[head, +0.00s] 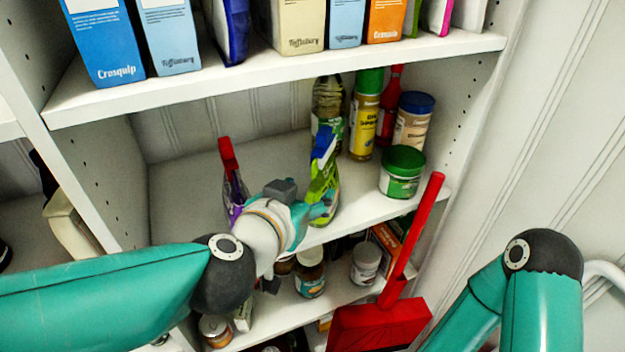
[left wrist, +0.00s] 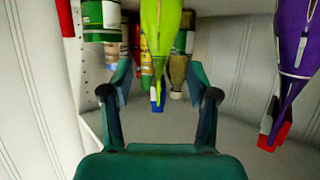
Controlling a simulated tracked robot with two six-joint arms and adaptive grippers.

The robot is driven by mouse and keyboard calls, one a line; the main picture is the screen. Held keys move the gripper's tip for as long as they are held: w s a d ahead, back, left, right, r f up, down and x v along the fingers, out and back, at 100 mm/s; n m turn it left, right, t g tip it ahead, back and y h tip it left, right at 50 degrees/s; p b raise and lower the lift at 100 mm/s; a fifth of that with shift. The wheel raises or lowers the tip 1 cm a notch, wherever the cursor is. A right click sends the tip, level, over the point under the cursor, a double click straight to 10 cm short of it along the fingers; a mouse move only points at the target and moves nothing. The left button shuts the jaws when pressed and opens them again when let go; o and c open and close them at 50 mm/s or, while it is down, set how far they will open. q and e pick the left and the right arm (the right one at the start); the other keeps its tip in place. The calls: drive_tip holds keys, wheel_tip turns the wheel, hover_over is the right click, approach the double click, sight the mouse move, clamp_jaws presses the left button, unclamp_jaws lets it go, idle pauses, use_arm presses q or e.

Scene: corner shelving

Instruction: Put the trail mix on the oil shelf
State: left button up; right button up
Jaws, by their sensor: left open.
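I cannot read which bag is the trail mix. My left gripper (head: 312,212) is open at the green bag's lower part. In the left wrist view, which looks upside down, the green bag (left wrist: 161,35) shows between the open fingers (left wrist: 160,75), and the purple bag (left wrist: 297,55) is off to the right. My right gripper is out of view.
A green-lidded jar (head: 402,172), a yellow can (head: 364,120), a red bottle (head: 391,105) and a blue-lidded jar (head: 413,120) crowd the shelf's right end. A red dustpan (head: 380,325) with a tall handle stands in front. Boxes fill the upper shelf (head: 250,75).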

use_arm(q)
drive_tip(key=shift+v, duration=1.75)
drive_tip(key=shift+f, duration=0.1)
